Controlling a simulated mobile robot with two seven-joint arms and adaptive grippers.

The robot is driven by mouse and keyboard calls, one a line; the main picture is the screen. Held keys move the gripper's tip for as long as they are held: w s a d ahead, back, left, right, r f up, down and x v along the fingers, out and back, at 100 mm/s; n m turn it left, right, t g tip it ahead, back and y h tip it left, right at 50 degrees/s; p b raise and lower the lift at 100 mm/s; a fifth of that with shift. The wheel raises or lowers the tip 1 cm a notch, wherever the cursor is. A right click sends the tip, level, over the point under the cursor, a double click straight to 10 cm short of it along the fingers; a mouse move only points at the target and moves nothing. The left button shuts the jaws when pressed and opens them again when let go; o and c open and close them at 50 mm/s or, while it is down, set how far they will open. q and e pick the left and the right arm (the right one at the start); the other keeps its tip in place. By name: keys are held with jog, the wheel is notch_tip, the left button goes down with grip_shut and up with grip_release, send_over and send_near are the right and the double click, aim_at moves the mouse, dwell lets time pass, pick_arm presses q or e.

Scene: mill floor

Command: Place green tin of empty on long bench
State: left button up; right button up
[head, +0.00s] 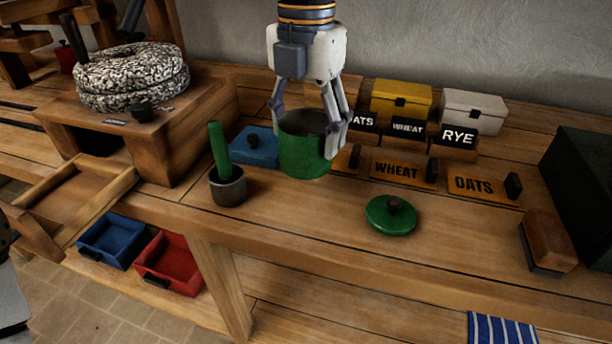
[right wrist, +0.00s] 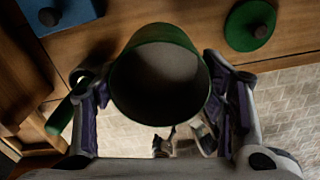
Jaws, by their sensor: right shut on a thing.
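The green tin (head: 302,158) is upright and its lid is off. My right gripper (head: 311,132) is shut on it, with one finger on each side near the rim. In the right wrist view I look into the open tin (right wrist: 160,80) between the fingers; its inside looks bare and dark. The tin is over the long bench (head: 300,215); I cannot tell whether its base touches the wood. Its green lid (head: 392,215) with a dark knob lies on the bench to the right, and also shows in the right wrist view (right wrist: 250,25). My left gripper is not in view.
A mortar (head: 228,188) with a green pestle and a blue box (head: 255,147) stand left of the tin. Labelled boards (head: 403,170) and yellow and white boxes (head: 400,100) are behind right. A brush (head: 548,242) lies far right. Bench around the lid is clear.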

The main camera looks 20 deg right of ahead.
jog(key=f, duration=0.7)
jog(key=shift+s+f, duration=0.25)
jog(key=shift+f, duration=0.15)
jog(key=o, duration=1.3)
jog(key=shift+o, duration=0.2)
notch_tip(320, 180, up, 12)
